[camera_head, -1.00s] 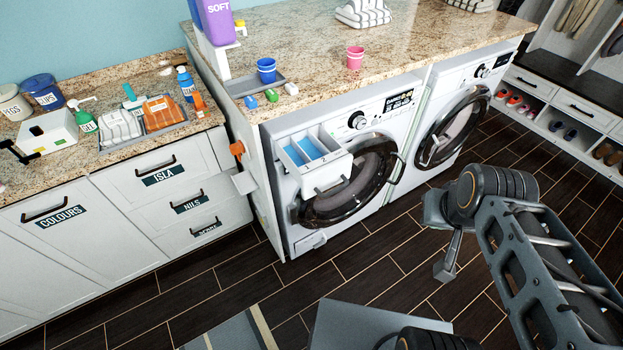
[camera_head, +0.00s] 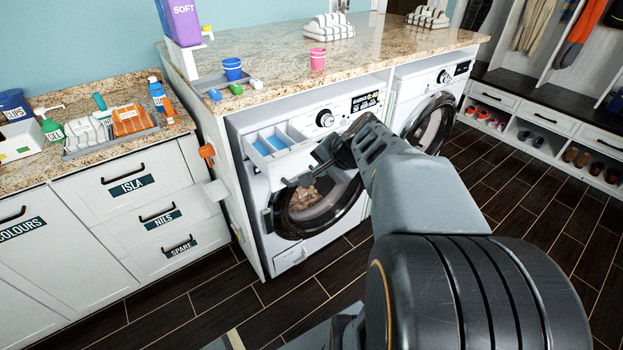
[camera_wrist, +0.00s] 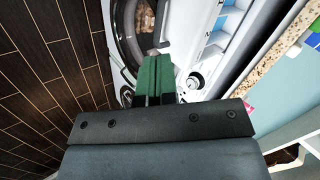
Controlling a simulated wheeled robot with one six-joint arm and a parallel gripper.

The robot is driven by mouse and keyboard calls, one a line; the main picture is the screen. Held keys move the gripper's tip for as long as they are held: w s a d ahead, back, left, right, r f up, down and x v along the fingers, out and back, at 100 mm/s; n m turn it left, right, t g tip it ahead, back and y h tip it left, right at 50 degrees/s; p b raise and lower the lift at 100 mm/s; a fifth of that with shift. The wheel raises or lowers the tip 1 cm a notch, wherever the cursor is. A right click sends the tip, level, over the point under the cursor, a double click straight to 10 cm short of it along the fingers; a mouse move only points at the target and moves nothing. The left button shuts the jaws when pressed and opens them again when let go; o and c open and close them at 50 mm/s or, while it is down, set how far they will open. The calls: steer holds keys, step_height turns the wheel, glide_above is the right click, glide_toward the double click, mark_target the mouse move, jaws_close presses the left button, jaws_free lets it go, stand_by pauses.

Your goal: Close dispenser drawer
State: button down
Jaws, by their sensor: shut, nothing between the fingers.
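The dispenser drawer (camera_head: 281,160) is pulled out from the upper left of the left washing machine (camera_head: 250,190). It is white, with blue-lined compartments open at the top. It also shows in the wrist view (camera_wrist: 217,37), at the upper right. My gripper (camera_head: 297,181) is in front of the washer, close to the drawer's front right side. I cannot tell whether it touches the drawer. In the wrist view its green fingers (camera_wrist: 156,70) are together and empty, pointing towards the washer between the drawer and the round door. My arm hides part of the washer's right side.
The washer's round door (camera_head: 318,205) is below the drawer, with laundry visible behind it. The control knob (camera_head: 325,118) is right of the drawer. Blue (camera_head: 232,69) and pink (camera_head: 317,59) cups stand on the counter above. An orange part (camera_head: 207,151) sticks out at left. The floor in front is clear.

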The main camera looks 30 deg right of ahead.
steer(key=w+d+f+m+t+b, duration=0.2)
steer(key=d+f+m, duration=0.15)
steer(key=d, duration=0.35)
glide_toward(311, 162)
steer(key=shift+m+h, duration=0.3)
steer(key=shift+m, duration=0.05)
steer(key=x, duration=0.5)
steer(key=shift+s+a+f, duration=0.1)
steer(key=shift+a+f, duration=0.2)
steer(key=shift+f, duration=0.25)
steer(key=shift+w, duration=0.7)
